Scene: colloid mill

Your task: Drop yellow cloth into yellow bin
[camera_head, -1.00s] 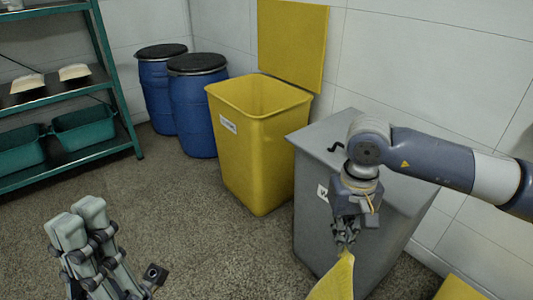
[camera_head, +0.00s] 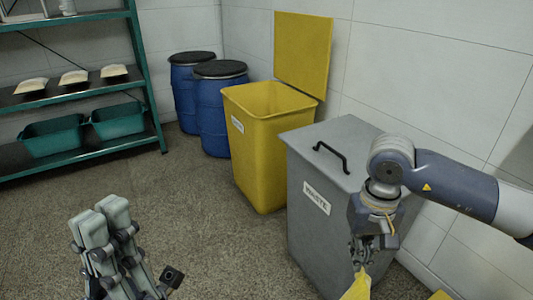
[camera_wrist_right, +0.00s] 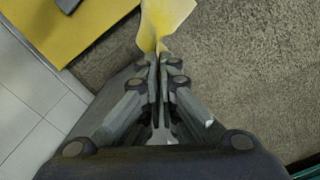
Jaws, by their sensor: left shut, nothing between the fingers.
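The yellow bin (camera_head: 262,160) stands open against the wall, its yellow lid (camera_head: 302,52) raised behind it. My right gripper (camera_head: 362,262) is shut on the yellow cloth (camera_head: 357,288), which hangs below the fingers in front of the grey bin; its lower part is cut off by the frame edge. In the right wrist view the cloth (camera_wrist_right: 165,20) is pinched between the fingertips of the right gripper (camera_wrist_right: 158,55). My left gripper (camera_head: 102,212) is shut and empty at the lower left, over the floor.
A closed grey bin (camera_head: 320,230) with a black handle stands right of the yellow bin, nearer to me. Two blue barrels (camera_head: 214,110) stand left of it. A green shelf (camera_head: 75,150) holds teal tubs. Another yellow surface (camera_wrist_right: 65,25) shows in the wrist view. The middle floor is clear.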

